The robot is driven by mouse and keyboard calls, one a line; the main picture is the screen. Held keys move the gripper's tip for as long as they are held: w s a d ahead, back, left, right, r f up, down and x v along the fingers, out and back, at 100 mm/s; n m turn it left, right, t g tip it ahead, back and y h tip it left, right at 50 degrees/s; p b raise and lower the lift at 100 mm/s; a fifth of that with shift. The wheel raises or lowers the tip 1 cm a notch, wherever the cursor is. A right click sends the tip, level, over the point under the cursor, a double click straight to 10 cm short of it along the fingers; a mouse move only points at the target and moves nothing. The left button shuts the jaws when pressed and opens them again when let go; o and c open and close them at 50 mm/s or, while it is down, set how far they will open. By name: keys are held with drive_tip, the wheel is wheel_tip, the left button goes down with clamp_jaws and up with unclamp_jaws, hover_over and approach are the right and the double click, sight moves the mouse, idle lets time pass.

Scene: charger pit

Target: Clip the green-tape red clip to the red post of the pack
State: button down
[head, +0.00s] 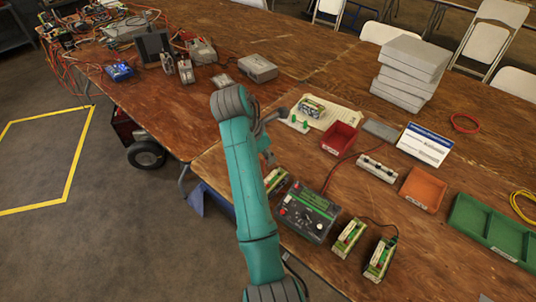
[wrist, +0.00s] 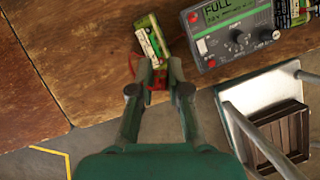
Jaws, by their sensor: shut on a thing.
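My gripper (wrist: 160,72) is shut on a small red clip (wrist: 157,86), which shows between and just below the fingertips in the wrist view. A thin red lead (wrist: 132,66) curves beside it; I cannot make out the green tape. The fingertips are close to the near end of a green pack with a pale label (wrist: 151,38), left of the grey charger (wrist: 225,30). In the head view this pack (head: 276,180) is partly behind my arm, and the gripper is mostly hidden. I cannot clearly tell its red post or whether the clip touches it.
The charger (head: 307,211) shows FULL on its display. Two more packs (head: 349,238) (head: 380,259) stand to its right, one with a black lead. A red bin (head: 340,138), an orange tray (head: 423,188) and a green tray (head: 495,228) lie beyond. Bare wood lies left of the pack.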

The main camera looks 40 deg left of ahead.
drive_tip(key=n+y, duration=0.1)
drive_tip(key=n, duration=0.3)
drive_tip(key=shift+y, duration=0.4)
drive_tip(key=shift+f, duration=1.1)
drive_tip(key=shift+f, duration=0.1)
drive_tip(key=shift+f, duration=3.4)
drive_tip(key=shift+f, duration=0.2)
drive_tip(key=c, duration=1.1)
unclamp_jaws()
drive_tip(key=shift+o, duration=0.2)
